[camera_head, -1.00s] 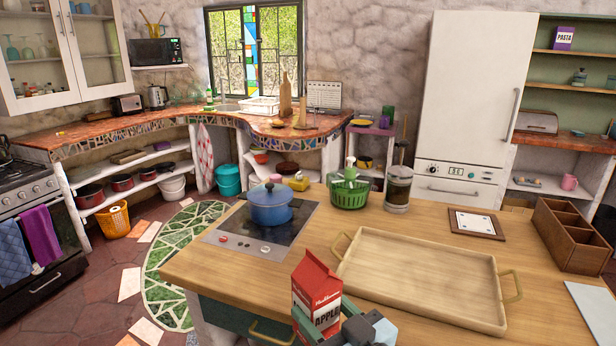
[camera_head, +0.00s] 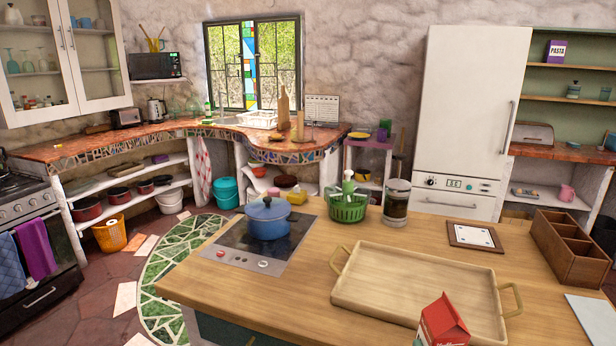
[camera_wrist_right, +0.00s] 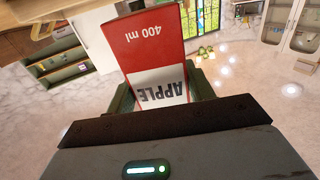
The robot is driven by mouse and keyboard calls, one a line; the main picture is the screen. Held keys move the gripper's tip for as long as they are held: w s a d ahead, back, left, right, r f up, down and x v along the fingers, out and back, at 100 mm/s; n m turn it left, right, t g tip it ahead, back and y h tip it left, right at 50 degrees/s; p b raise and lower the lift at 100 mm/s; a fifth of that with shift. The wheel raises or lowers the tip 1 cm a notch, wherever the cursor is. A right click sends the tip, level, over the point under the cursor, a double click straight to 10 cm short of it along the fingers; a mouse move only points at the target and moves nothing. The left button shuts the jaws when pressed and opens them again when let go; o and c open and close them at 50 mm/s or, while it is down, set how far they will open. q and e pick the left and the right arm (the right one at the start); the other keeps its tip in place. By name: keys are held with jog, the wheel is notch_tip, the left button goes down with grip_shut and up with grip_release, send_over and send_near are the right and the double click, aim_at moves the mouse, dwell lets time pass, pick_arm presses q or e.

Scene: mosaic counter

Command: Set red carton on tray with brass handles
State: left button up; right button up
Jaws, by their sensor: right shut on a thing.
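The red carton (camera_head: 442,322) is at the bottom edge of the head view, its lower part cut off. It overlaps the near right rim of the tray in the picture, on the near side of it. The wooden tray with brass handles (camera_head: 400,285) lies empty on the island counter. In the right wrist view my right gripper (camera_wrist_right: 162,92) is shut on the carton (camera_wrist_right: 153,45), with a finger on either side; its "APPLE" lettering is upside down there. My left gripper is not in view.
A blue pot (camera_head: 268,218) sits on the cooktop left of the tray. A green basket (camera_head: 347,207) and a glass jar (camera_head: 396,205) stand behind it. A framed card (camera_head: 475,236) and a brown divided box (camera_head: 570,245) lie to the right. The counter's front left is clear.

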jog(key=shift+s+r, duration=0.55)
jog(key=shift+s, duration=0.3)
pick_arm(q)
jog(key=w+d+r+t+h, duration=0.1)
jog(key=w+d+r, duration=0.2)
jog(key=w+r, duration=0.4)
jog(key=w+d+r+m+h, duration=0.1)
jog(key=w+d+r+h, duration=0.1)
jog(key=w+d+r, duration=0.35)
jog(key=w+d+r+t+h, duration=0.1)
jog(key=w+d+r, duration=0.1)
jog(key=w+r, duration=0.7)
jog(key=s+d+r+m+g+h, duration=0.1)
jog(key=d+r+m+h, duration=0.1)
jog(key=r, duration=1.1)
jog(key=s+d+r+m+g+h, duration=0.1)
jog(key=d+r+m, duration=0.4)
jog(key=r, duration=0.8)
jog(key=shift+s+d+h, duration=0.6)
pick_arm(e)
jog(key=a+r+n+g+y, duration=0.4)
jog(key=a+n+y, duration=0.4)
jog(key=a+y, duration=0.3)
jog(key=a+r, duration=0.1)
jog(key=a, duration=0.2)
jog(key=shift+a+y, duration=0.3)
jog(key=shift+a, duration=0.1)
